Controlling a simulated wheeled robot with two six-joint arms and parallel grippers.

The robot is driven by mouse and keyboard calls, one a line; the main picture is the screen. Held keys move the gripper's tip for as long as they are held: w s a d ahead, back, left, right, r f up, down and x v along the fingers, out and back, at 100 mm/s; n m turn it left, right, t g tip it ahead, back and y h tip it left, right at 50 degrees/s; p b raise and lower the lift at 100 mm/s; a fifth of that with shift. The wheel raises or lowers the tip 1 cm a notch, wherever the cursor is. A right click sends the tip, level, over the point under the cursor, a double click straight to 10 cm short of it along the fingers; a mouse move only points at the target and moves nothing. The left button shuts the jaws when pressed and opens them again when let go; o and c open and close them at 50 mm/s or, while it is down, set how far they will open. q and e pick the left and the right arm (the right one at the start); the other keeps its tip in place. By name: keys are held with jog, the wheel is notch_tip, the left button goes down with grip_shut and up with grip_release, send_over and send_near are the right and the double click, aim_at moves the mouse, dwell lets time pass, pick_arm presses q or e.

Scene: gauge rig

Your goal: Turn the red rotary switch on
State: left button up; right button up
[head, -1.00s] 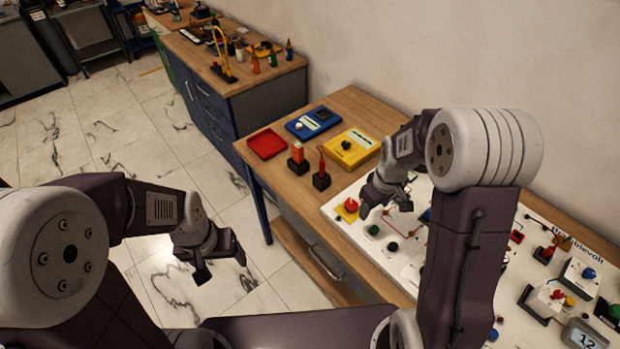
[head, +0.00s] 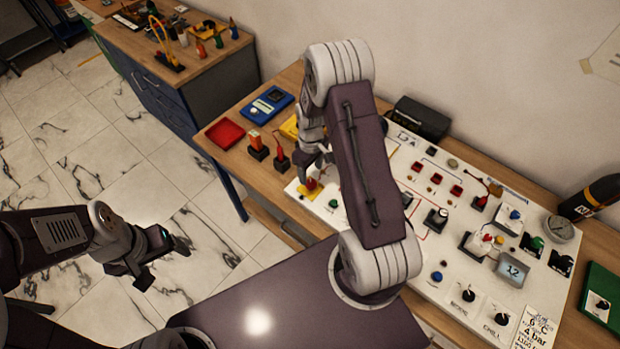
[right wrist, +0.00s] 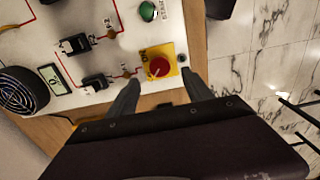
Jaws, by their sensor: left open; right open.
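The red rotary switch (head: 311,184) is a red knob on a yellow plate at the left end of the white panel (head: 458,272). In the right wrist view the red knob (right wrist: 159,67) sits between and just beyond the fingertips. My right gripper (head: 316,165) is open and close to the switch; its fingers also show in the right wrist view (right wrist: 162,79), one on each side of the yellow plate. I see no finger clearly touching the knob. My left gripper (head: 165,263) is open and empty, over the floor left of the table.
A green button (right wrist: 148,11) lies beside the switch. Red and orange upright plugs (head: 281,160), a red tray (head: 225,134) and a blue meter (head: 267,104) stand on the wooden table left of the panel. Several other knobs and a display (head: 513,270) fill the panel's right.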

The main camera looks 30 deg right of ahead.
aim_at(311, 183)
notch_tip(311, 183, down, 6)
jog(key=shift+f+p, duration=0.25)
jog(key=shift+p, duration=0.45)
jog(key=shift+c, duration=0.2)
grip_shut()
